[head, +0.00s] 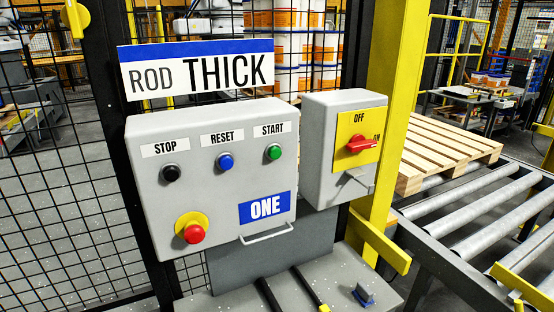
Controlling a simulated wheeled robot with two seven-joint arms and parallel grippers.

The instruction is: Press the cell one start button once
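The cell one control box (213,178) is a light grey panel with a blue "ONE" label (265,208). Its green START button (274,152) is at the upper right of the panel, under a white START label (271,130). The blue RESET button (225,161) is left of it, and the black STOP button (172,173) is further left. A red mushroom button (193,232) on a yellow base is at the lower left. Nothing covers the START button. Neither of my grippers is in view.
A grey switch box (325,165) with a red rotary knob (361,144) stands right of the panel. A grey ledge (230,298) with two dark strips lies below. A wooden pallet (450,145) sits by the roller conveyor (490,228) at right. Mesh fence (60,210) stands behind.

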